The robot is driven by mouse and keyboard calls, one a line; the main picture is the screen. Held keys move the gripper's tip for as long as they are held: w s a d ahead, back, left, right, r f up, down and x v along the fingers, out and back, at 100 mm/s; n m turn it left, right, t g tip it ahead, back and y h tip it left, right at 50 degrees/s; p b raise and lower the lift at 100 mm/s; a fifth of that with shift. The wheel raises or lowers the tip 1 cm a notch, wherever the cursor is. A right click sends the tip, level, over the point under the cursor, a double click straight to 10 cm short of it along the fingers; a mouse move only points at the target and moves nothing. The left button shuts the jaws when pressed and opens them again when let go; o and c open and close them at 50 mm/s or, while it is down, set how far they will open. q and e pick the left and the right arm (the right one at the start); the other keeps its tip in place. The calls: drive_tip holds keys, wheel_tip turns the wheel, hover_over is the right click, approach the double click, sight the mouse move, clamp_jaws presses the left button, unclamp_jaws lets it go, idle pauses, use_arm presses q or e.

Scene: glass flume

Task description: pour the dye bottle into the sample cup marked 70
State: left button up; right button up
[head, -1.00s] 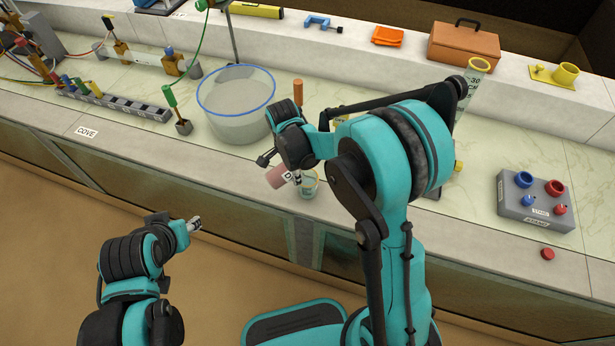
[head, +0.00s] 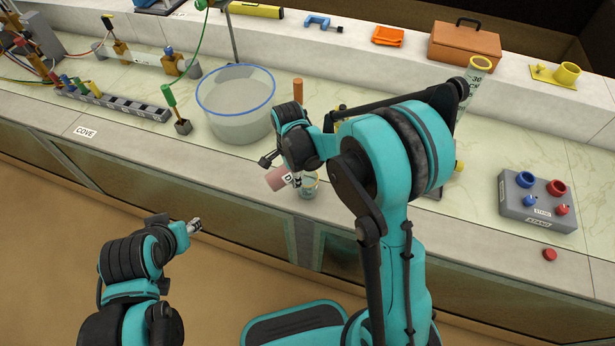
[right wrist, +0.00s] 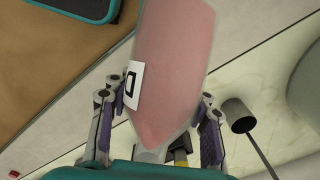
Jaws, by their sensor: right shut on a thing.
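The dye bottle (head: 277,179) is pink with a white label, and only part of the label's lettering shows. It is tipped over on its side, its label end towards a small clear sample cup (head: 309,187) on the bench's front edge. The cup's marking cannot be read. My right gripper (right wrist: 160,112) is shut on the bottle (right wrist: 172,65), with a finger on each side in the right wrist view. My arm partly hides the grip in the head view. My left gripper (head: 195,226) is in front of the bench, away from the objects; its opening is too small to tell.
A large glass bowl (head: 236,125) with a blue rim stands left of the cup. A grey box (head: 537,206) with blue and red sockets is at right, a red cap (head: 549,255) before it. A dark rack (head: 115,105) lies left. The front ledge left of the cup is clear.

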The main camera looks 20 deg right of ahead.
drive_tip(key=shift+a+f+y+b, duration=0.15)
drive_tip(key=shift+f+y+b, duration=0.15)
drive_tip(key=shift+f+b, duration=0.4)
drive_tip(key=shift+c, duration=0.2)
drive_tip(key=shift+a+f+y, duration=0.25)
drive_tip(key=shift+f+y, duration=0.05)
drive_tip(key=shift+y, duration=0.2)
idle(1.7)
